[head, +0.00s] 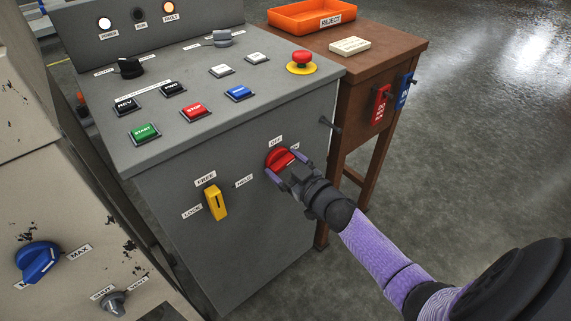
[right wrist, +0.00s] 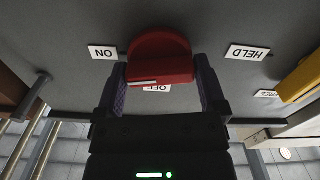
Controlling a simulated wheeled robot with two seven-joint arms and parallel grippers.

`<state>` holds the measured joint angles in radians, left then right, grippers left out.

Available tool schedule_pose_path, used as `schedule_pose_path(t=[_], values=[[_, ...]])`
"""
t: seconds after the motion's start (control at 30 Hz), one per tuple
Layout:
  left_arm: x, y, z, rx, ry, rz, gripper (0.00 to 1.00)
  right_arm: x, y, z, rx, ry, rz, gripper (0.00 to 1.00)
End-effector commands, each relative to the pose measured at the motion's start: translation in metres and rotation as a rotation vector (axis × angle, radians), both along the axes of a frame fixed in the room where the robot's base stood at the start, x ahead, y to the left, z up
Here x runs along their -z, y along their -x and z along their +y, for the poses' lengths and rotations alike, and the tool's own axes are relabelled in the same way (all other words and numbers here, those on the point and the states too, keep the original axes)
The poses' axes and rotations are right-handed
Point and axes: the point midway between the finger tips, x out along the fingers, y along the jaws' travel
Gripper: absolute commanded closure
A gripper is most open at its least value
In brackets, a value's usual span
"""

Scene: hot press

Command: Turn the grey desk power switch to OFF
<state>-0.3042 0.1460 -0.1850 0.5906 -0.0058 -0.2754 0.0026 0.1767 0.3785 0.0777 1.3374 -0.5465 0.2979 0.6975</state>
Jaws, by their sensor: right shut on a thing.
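The power switch is a red rotary knob (head: 279,158) on the front panel of the grey desk (head: 220,250). An OFF label (head: 276,141) sits above it and a partly hidden ON label to its right. In the right wrist view the red knob (right wrist: 160,55) has its bar lying across the picture. Its white mark is on the half toward the ON label (right wrist: 103,52). My right gripper (head: 287,168) is shut on the knob, one finger on each side of it. My left gripper is not in view.
A yellow lever (head: 216,202) with FREE and LOCK labels is left of the knob. A dark peg (head: 330,124) sticks out to the upper right. A brown table (head: 400,52) with an orange tray (head: 311,7) stands beside the desk. The floor at right is clear.

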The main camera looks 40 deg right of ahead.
Motion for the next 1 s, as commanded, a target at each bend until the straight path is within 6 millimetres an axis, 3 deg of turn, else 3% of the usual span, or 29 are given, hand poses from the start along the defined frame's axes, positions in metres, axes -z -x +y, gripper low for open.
schedule_pose_path(t=[0.5, 1.0], values=[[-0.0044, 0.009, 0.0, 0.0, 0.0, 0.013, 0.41, 0.0012, 0.0003, -0.0002, 0.001, 0.483, -0.035, 0.69], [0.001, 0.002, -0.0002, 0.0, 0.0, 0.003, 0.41, 0.0022, 0.0005, 0.0002, -0.001, 0.952, -0.072, 0.69]])
